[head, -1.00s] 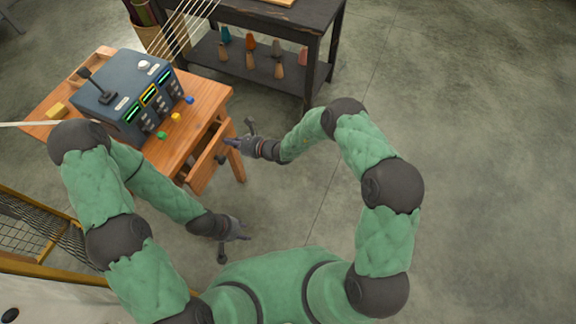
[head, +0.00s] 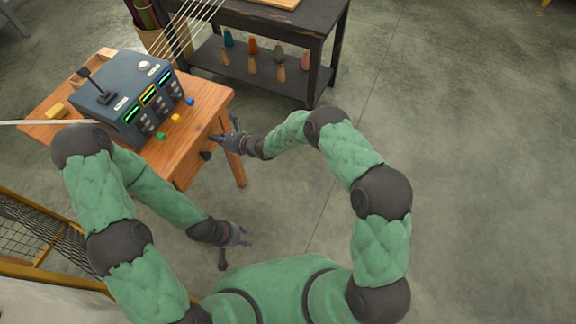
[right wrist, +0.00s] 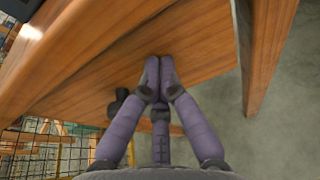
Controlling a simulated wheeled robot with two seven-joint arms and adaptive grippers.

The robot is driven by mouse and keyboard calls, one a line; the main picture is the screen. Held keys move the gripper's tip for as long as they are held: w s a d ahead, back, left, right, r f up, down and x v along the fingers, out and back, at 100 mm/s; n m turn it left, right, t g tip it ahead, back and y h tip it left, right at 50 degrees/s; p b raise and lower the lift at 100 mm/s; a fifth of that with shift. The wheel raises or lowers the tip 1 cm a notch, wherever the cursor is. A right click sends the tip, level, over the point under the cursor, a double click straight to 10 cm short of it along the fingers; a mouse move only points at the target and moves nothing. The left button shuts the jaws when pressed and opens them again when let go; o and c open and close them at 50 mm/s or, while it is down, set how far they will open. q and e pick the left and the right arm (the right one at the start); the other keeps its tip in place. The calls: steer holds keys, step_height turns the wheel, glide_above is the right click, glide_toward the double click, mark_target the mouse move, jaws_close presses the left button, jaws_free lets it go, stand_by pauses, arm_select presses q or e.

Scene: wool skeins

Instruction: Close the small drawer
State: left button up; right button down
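The small drawer's wooden front (head: 193,170) is on the near right side of the wooden table (head: 205,100). It looks flush with the table or nearly so, and no drawer inside shows. Its dark knob (head: 206,155) sticks out. My right gripper (head: 214,138) is at the drawer front; in the right wrist view its purple fingertips (right wrist: 158,68) are together with nothing between them, at or against the wood (right wrist: 195,45), beside the knob (right wrist: 118,100). My left gripper (head: 247,236) hangs over the floor near my body, apart from the table; its fingers are too small to judge.
A dark blue control box (head: 128,95) with a lever and lit displays stands on the table. A dark shelf table (head: 290,20) holding several cones is behind. A mesh frame (head: 40,235) is at left. The floor at right is clear.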

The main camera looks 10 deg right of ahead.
steer(key=shift+r, duration=0.2)
steer(key=v, duration=1.2)
steer(key=shift+f, duration=0.15)
steer(key=s+d+f+n+g+h, duration=0.1)
steer(key=s+f+n+g, duration=0.35)
steer(key=s, duration=0.35)
steer(key=s+d+f+n+g+h, duration=0.25)
steer(key=s+f+g, duration=0.2)
steer(key=s, duration=0.35)
steer(key=s+d+f+n+h, duration=0.4)
steer(key=s+d+n, duration=0.6)
steer(key=s+n, duration=0.3)
steer(key=shift+d+n+t+p, duration=0.25)
steer(key=shift+n+t+p, duration=0.15)
steer(key=shift+n, duration=1)
